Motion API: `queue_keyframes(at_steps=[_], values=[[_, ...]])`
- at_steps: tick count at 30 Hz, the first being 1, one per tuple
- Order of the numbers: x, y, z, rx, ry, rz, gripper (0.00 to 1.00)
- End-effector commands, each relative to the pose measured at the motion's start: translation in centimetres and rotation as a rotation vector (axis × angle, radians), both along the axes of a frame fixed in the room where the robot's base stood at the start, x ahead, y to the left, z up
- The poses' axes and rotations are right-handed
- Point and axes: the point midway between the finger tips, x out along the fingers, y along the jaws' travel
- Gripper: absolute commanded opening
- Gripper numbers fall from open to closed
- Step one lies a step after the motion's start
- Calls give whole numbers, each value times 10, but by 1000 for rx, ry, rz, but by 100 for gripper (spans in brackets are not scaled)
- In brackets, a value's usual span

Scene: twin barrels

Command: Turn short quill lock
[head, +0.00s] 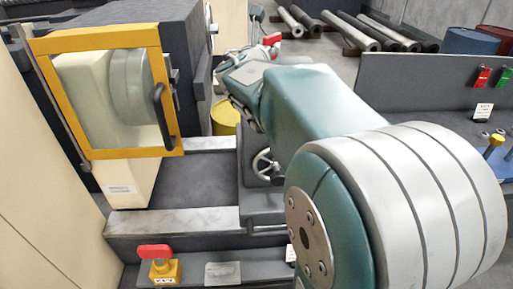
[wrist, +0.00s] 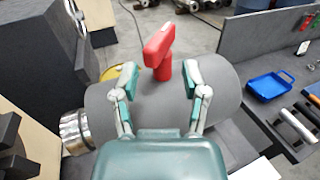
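A red lock lever (wrist: 160,45) stands on top of a thick grey barrel (wrist: 225,95) in the wrist view. Its head is a slanted bar on a short red post. My gripper (wrist: 160,72) is open, with one finger on each side of the post and visible gaps between; contact is not seen. In the head view a red lever (head: 272,39) shows just beyond my gripper, which is small and partly hidden by my arm. A shiny ringed metal quill (wrist: 75,132) sticks out of the barrel's left end. I cannot tell whether a second barrel is present.
A yellow-framed guard (head: 172,100) stands at left in the head view. A red handle on a yellow block (head: 160,268) is at the front. A grey panel (head: 410,80) and a blue tray (wrist: 268,86) lie to the right. Metal bars (head: 350,30) lie behind.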

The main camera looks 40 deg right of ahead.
Motion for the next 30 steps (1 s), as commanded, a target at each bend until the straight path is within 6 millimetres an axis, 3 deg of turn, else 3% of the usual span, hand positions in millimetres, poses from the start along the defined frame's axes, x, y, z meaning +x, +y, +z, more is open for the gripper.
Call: queue_keyframes(at_steps=[7, 30], values=[[-27, 33, -1, 19, -13, -2, 57], [-107, 80, -70, 816, -501, -233, 57]])
